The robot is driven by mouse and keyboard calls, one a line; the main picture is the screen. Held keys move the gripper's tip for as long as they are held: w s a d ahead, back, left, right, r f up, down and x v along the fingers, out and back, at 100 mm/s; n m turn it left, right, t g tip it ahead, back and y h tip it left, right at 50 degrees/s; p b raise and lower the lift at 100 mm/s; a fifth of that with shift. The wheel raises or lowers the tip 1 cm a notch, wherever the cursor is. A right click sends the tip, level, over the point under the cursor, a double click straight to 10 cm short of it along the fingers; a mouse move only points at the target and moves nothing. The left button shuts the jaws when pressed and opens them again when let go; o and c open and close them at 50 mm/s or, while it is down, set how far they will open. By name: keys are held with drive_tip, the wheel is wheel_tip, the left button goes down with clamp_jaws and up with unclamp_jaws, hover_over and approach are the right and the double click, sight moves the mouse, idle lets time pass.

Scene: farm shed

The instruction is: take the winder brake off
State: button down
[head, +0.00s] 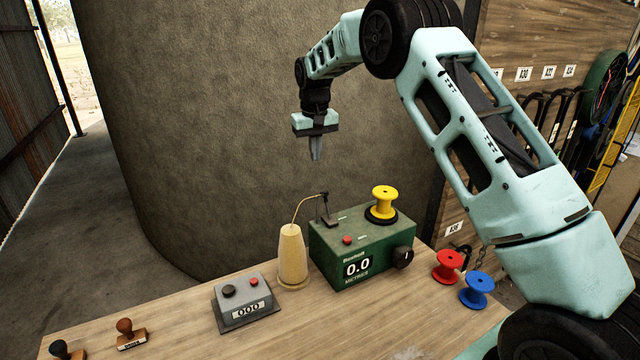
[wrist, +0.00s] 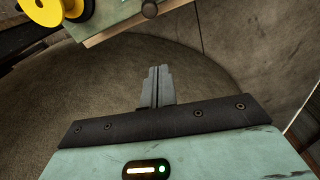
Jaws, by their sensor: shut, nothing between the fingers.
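The green winder (head: 365,249) stands on the wooden table and its display reads 0.0 metres. A yellow spool (head: 383,204) sits on its top. A red button (head: 347,240) is on its top face and a black knob (head: 403,257) is on its right side. A small dark lever (head: 327,212) stands at its back left; I cannot tell which part is the brake. My gripper (head: 316,150) hangs above and behind the winder, fingers pointing down, shut and empty. In the wrist view the fingers (wrist: 158,88) are together, and the yellow spool (wrist: 55,15) shows at the top left.
A cream cone of thread (head: 292,258) stands left of the winder, its thread running to the lever. A grey counter box (head: 244,302) and two stamps (head: 130,334) are further left. Red (head: 448,266) and blue (head: 477,290) spools stand at right. A large rough brown cylinder (head: 230,120) rises behind the table.

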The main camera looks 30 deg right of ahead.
sight(327, 205)
drive_tip(key=s+f+p, duration=0.3)
drive_tip(key=f+p, duration=0.2)
drive_tip(key=f, duration=0.3)
drive_tip(key=shift+f, duration=0.25)
drive_tip(key=shift+s, duration=0.15)
idle(0.3)
drive_tip(key=shift+s+r+t+b, duration=0.15)
drive_tip(key=shift+s+t+b, duration=0.1)
drive_tip(key=shift+t+b, duration=0.3)
